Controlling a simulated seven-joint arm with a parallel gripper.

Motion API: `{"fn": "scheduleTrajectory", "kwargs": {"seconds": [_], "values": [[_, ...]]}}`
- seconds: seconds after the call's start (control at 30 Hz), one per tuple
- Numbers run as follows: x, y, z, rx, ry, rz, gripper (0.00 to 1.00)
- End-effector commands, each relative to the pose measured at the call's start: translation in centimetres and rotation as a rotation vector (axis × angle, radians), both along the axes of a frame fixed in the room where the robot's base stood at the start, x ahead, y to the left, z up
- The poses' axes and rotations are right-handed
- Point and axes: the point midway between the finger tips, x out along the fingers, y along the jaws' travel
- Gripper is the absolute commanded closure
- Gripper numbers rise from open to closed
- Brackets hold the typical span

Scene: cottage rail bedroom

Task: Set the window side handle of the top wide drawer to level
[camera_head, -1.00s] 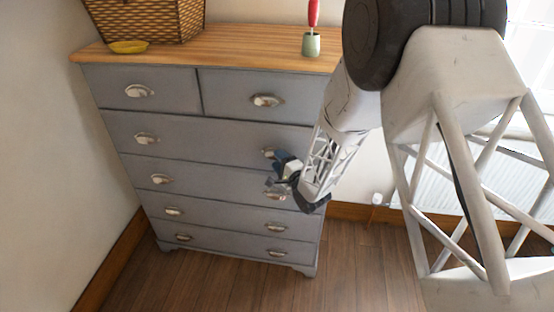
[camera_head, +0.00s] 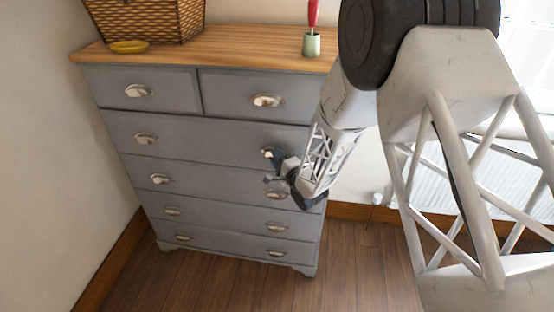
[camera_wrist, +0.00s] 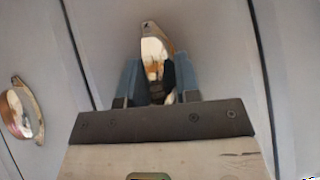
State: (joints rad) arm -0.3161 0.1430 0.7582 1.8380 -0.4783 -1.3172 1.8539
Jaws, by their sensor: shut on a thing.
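The top wide drawer (camera_head: 205,137) is the grey full-width front below the two small drawers. Its window side handle (camera_head: 266,152) is a silver cup pull, partly hidden by my gripper (camera_head: 273,164) in the head view. In the wrist view the same handle (camera_wrist: 153,46) stands between the blue fingers of my gripper (camera_wrist: 158,80), which is shut on it. There its long side runs roughly along the drawer gaps; its exact tilt is hard to judge.
Another cup handle (camera_wrist: 22,112) on a neighbouring drawer shows at the left of the wrist view. A radiator (camera_head: 450,180) is at the right. The floor in front is clear.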

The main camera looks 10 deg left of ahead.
Motion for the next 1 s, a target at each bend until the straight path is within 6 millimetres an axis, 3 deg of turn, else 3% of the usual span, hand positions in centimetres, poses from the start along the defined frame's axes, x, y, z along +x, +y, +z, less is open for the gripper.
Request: {"fn": "scheduleTrajectory", "kwargs": {"seconds": [0.43,0.73,0.77,0.8,0.87,1.0], "values": [[-0.28,-0.07,0.16,-0.155,0.011,0.000,1.00],[-0.35,-0.10,0.04,-0.168,0.014,-0.001,1.00],[-0.36,-0.10,0.03,-0.168,0.014,-0.001,0.68],[-0.35,-0.10,0.02,-0.167,0.014,-0.001,0.62],[-0.33,-0.09,0.10,-0.166,0.012,0.000,0.52],[-0.23,-0.04,0.34,-0.164,0.008,0.000,0.51]]}}
